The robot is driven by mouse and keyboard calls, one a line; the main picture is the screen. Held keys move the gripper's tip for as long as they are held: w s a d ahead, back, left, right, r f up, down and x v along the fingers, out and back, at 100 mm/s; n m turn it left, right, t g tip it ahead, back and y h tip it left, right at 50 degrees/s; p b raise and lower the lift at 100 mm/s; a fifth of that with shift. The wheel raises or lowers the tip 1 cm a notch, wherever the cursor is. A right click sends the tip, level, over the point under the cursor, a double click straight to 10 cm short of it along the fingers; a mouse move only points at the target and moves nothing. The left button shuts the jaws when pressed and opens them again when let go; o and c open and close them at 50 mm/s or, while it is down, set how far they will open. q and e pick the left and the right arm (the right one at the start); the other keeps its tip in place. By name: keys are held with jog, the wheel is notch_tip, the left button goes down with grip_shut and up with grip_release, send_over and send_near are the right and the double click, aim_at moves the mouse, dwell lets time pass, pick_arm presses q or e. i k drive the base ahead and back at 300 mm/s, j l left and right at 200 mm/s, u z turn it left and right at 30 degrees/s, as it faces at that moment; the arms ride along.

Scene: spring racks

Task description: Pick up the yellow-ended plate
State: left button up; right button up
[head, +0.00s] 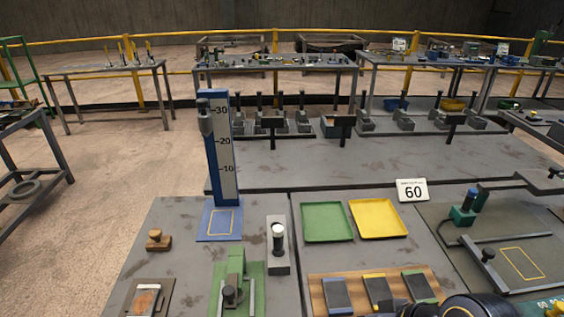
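The yellow-ended plate (377,291) is a dark grey plate with a yellow strip along its far end. My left gripper is out of view.
A green tray (326,222) and a yellow tray (377,218) lie empty behind the board. A sign reading 60 (412,190) stands behind them. A green fixture (236,283) and a tall blue scale (222,150) stand to the left. A grey mat with a clamp (487,254) lies right.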

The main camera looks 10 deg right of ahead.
aim_at(377, 288)
jog(key=k+z, duration=0.1)
jog(key=z, duration=0.35)
jog(key=k+j+z, duration=0.1)
jog(key=z, duration=0.35)
jog(key=k+z, duration=0.1)
jog(key=z, duration=0.35)
jog(key=i+l+u, duration=0.15)
jog(key=u, duration=0.35)
jog(key=i+l+u, duration=0.1)
jog(key=l+u, duration=0.2)
jog(key=u, duration=0.15)
jog(key=i+l+u, duration=0.1)
jog(key=l+u, duration=0.15)
jog(key=u, duration=0.25)
